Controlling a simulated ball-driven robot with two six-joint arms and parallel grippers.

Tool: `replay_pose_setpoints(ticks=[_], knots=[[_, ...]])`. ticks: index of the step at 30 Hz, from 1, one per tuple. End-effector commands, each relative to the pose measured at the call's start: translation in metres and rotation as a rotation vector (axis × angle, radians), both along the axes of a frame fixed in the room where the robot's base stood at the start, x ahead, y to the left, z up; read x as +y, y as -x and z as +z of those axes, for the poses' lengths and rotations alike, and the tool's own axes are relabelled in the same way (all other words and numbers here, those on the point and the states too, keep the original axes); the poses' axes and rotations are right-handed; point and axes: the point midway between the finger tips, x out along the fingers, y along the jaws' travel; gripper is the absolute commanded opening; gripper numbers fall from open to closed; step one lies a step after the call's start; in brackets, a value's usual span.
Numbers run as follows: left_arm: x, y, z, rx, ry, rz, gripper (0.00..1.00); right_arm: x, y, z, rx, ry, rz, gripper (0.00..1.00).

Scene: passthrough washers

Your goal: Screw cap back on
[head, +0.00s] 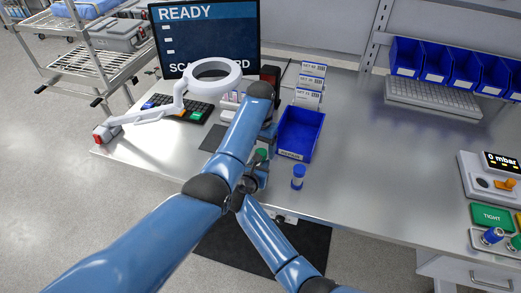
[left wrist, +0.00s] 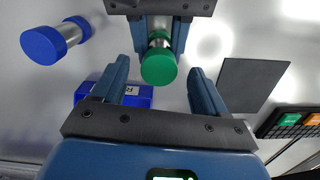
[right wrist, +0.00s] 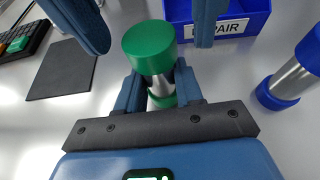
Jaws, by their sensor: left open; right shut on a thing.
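A metal cylinder (right wrist: 158,84) with green ends is upright in my right gripper (right wrist: 160,92), which is shut on its body. Its green cap (right wrist: 148,45) sits at the top end; I cannot tell how tightly. The cap also shows in the head view (head: 261,154) and the left wrist view (left wrist: 159,69). My left gripper (left wrist: 160,70) is open, its fingers spread on either side of the cap without touching it. In the head view the arms partly hide both grippers.
A blue-capped cylinder (head: 298,177) stands to the right on the metal table (head: 365,165). A blue repair bin (head: 312,130) is behind it. A dark mat (head: 213,138), a ring lamp (head: 238,78) and a keyboard (head: 190,113) are to the left.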

Motion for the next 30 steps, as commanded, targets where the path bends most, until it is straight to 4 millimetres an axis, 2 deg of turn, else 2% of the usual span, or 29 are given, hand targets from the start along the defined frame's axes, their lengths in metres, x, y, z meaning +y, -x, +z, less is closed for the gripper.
replay_pose_setpoints(ticks=[6, 12, 17, 25, 26, 30], knots=[[0.000, -0.002, 0.032, -0.003, 0.001, 0.000, 0.73, 0.000, 0.000, 0.001, -0.001, 0.000, 0.001, 0.00], [0.000, -0.003, 0.055, -0.001, 0.000, 0.000, 0.73, 0.000, 0.000, 0.001, -0.001, 0.000, 0.001, 0.00], [0.000, -0.003, 0.062, 0.001, 0.000, 0.000, 0.73, 0.000, 0.000, 0.001, -0.001, 0.000, 0.000, 0.00], [0.000, -0.003, 0.063, 0.001, 0.000, 0.000, 0.73, 0.000, 0.000, 0.001, -0.001, 0.000, 0.001, 0.00], [0.000, -0.003, 0.063, 0.001, 0.000, 0.000, 0.73, 0.000, 0.000, 0.001, -0.001, 0.000, 0.001, 0.41], [0.000, -0.003, 0.063, 0.001, 0.000, 0.000, 0.73, 0.000, 0.000, 0.001, -0.001, 0.000, 0.000, 0.62]])
